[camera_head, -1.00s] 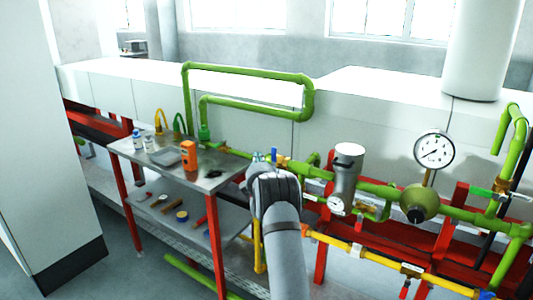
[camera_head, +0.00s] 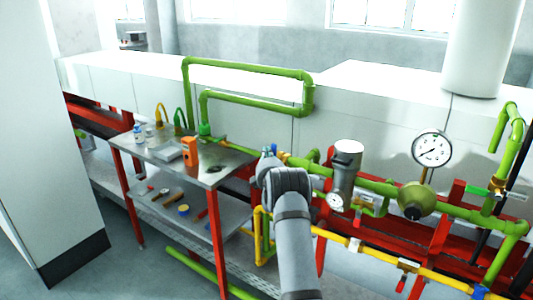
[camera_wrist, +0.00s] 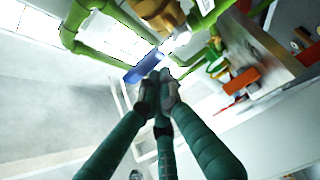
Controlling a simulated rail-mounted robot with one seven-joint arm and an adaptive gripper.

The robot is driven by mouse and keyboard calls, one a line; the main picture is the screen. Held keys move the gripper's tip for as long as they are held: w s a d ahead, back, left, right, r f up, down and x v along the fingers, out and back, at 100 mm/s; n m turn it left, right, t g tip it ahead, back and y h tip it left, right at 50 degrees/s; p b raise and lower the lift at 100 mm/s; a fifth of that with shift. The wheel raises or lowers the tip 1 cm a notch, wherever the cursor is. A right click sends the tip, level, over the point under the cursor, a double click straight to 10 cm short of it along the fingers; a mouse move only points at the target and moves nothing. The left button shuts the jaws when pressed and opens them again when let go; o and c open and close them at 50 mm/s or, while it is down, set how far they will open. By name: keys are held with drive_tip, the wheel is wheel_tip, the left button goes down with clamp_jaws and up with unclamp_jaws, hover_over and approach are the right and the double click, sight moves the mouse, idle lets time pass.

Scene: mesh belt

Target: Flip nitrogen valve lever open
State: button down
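A blue valve lever (camera_wrist: 143,67) is close to my fingertips in the wrist view. It is joined to a brass valve body (camera_wrist: 160,14) on the green pipe (camera_wrist: 84,8). My gripper (camera_wrist: 159,82) has dark teal fingers drawn together at the tips, with nothing visible held between them. The tips appear just short of the lever; whether they touch it cannot be told. In the head view my wrist covers most of the fingers and part of the pipe near the valve.
A metal table (camera_head: 228,168) with an orange device (camera_head: 190,151) and small containers stands to the left. A grey cylinder (camera_head: 347,165), a pressure gauge (camera_head: 432,148) and a yellow pipe (camera_head: 375,251) are to the right. Red frame parts stand behind my arm.

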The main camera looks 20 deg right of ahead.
drive_tip(key=shift+s+d+f+b, duration=0.1)
drive_tip(key=shift+f+b, duration=0.25)
drive_tip(key=shift+b, duration=0.95)
